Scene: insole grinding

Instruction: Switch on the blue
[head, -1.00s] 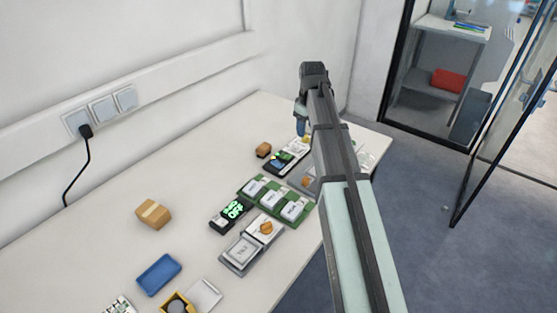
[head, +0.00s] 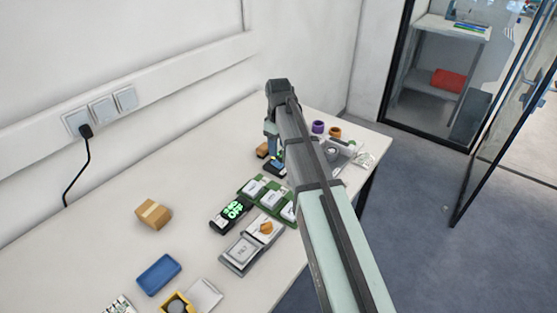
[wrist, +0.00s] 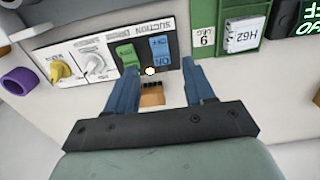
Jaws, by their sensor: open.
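The control panel (wrist: 93,59) carries a blue switch (wrist: 160,48) marked ON, a green switch (wrist: 127,56), and white and yellow knobs. The words SUCTION and DRIVE appear upside down in the wrist view. In the head view my gripper (head: 272,140) is over the panel (head: 274,167), which my arm mostly hides.
A small brown block (wrist: 152,94) lies beyond the panel's edge, between my fingers in the picture. A green tray (head: 250,196) with white boxes is beside the panel. A purple ring (head: 318,127) and orange ring (head: 335,132) are behind.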

